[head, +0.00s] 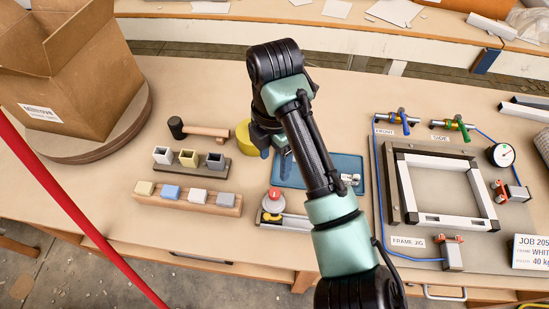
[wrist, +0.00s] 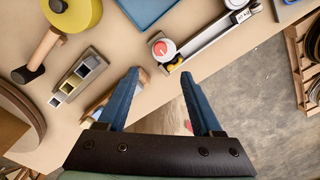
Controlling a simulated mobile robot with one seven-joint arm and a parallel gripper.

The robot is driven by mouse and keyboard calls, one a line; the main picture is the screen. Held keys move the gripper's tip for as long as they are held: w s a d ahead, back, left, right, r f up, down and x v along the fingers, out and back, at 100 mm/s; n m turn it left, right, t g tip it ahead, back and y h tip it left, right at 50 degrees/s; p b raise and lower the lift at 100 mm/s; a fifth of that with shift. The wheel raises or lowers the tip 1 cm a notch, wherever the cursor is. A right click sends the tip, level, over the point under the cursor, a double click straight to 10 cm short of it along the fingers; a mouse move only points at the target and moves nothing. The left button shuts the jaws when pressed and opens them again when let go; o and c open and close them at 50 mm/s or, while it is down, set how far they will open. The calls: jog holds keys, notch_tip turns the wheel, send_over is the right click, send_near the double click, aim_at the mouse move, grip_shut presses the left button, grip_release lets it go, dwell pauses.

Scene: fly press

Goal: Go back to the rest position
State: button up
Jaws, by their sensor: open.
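My gripper (wrist: 160,78) shows in the wrist view with its two blue fingers apart and nothing between them. Bench top, bench edge and floor show beyond the fingers. In the head view my arm reaches up the middle of the picture and bends back. The gripper (head: 276,158) is partly hidden behind my arm there, with blue fingertips showing above the workbench (head: 95,185). A red-topped round device with a metal rail (head: 272,203) lies on the bench below the arm; it also shows in the wrist view (wrist: 163,48), beyond the fingers.
A mallet (head: 205,131), small holders (head: 188,168) and a wooden block rack (head: 222,207) stand left of the arm. A blue tray (head: 335,164) is partly behind it. A frame jig (head: 392,205) is at right, a cardboard box (head: 85,100) at left.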

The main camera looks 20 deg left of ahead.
jog(key=w+a+r+m+t+y+p, duration=0.1)
jog(key=w+a+r+m+t+y, duration=0.25)
jog(key=r, duration=0.45)
jog(key=w+a+r+m+t+y+p, duration=0.1)
jog(key=w+a+r+m+t+y, duration=0.2)
jog(key=r, duration=0.5)
notch_tip(320, 180, up, 18)
jog(key=w+d+m+t+y, duration=0.1)
jog(key=w+d+m+t, duration=0.2)
jog(key=m+t, duration=0.5)
jog(key=s+d+r+m+t+h, duration=0.2)
jog(key=s+d+r+m+t, duration=0.2)
jog(key=s+d+r+m, duration=0.1)
jog(key=s+d+r+m+t+h+p, duration=0.1)
jog(key=s+d+r+m+t+h, duration=0.2)
jog(key=r, duration=0.7)
jog(key=s+d+r+m+t+h+p, duration=0.1)
jog(key=s+d+r+m+t+h, duration=0.1)
jog(key=s+d+r+m+t, duration=0.3)
jog(key=s+d+r+m, duration=0.2)
jog(key=d+m, duration=0.1)
jog(key=d, duration=0.1)
jog(key=shift+d+r+t, duration=0.3)
jog(key=shift+r+t, duration=0.05)
jog(key=shift+r, duration=0.05)
jog(key=shift+h, duration=0.25)
